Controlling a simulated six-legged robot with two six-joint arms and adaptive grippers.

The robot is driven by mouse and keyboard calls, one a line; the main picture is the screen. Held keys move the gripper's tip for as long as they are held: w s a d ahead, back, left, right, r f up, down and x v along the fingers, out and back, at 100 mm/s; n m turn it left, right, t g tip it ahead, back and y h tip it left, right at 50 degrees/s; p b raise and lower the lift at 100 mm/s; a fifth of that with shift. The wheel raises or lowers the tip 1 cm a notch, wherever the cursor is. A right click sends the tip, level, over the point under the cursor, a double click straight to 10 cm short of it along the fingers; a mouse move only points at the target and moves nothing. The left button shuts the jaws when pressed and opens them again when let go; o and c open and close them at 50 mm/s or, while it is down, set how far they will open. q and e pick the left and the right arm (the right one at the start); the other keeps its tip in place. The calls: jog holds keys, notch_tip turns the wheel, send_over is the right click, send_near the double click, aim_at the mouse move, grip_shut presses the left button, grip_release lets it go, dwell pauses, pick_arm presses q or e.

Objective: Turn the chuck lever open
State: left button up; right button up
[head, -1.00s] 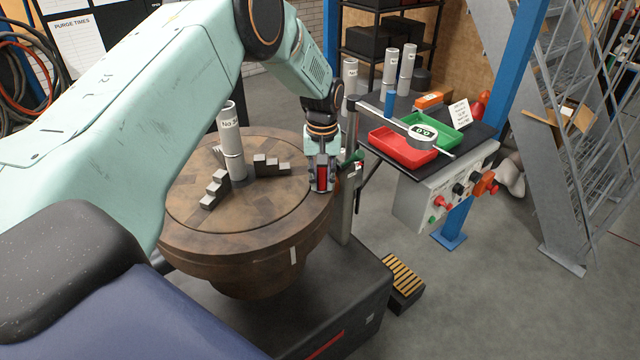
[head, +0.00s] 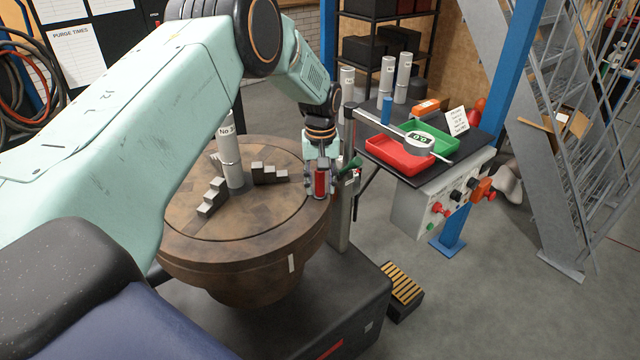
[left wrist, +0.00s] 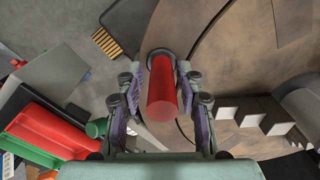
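The chuck lever shows as a red cylindrical handle (head: 321,183) at the right rim of the round brown chuck table (head: 190,238). In the left wrist view the red handle (left wrist: 161,92) stands between the two fingers, with a dark ring at its far end. My left gripper (head: 320,188) points down over the handle, its fingers close against both sides; it also shows in the left wrist view (left wrist: 163,72). It looks shut on the handle. The lever's base is mostly hidden. My right gripper is not in view.
Grey stepped blocks (head: 213,198) and a white labelled cylinder (head: 229,160) stand on the table. A grey post (head: 341,215) rises close right of the gripper. Beyond it are a red tray (head: 398,153), a green tray (head: 430,133) and a control box (head: 425,205). Open floor lies at lower right.

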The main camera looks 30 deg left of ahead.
pick_arm(q)
jog(key=shift+o, duration=0.5)
jog(key=shift+s, duration=0.1)
jog(key=shift+d, duration=0.1)
jog(key=shift+r, duration=0.25)
notch_tip(320, 180, up, 11)
jog(key=shift+f, duration=0.1)
jog(key=shift+r, duration=0.3)
